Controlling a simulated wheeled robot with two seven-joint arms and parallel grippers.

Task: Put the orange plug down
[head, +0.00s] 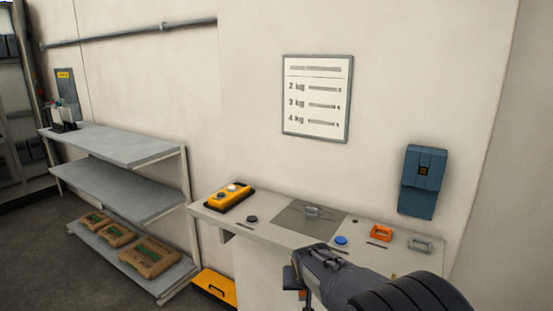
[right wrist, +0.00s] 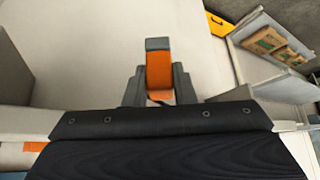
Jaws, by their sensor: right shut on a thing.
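My right gripper (head: 299,283) is in front of the table's front edge in the head view. In the right wrist view its two grey fingers (right wrist: 158,88) are shut on the orange plug (right wrist: 158,72), which has a grey end. Only a small orange bit of the plug (head: 302,294) shows below the gripper in the head view. The plug is held clear of the tabletop (head: 270,232). My left gripper is not in view.
On the table are a grey mat (head: 292,222) with a small grey part, a blue disc (head: 341,240), an orange block (head: 381,232), a grey frame (head: 420,244) and a yellow button box (head: 230,196). A shelf rack (head: 120,145) with bags stands left.

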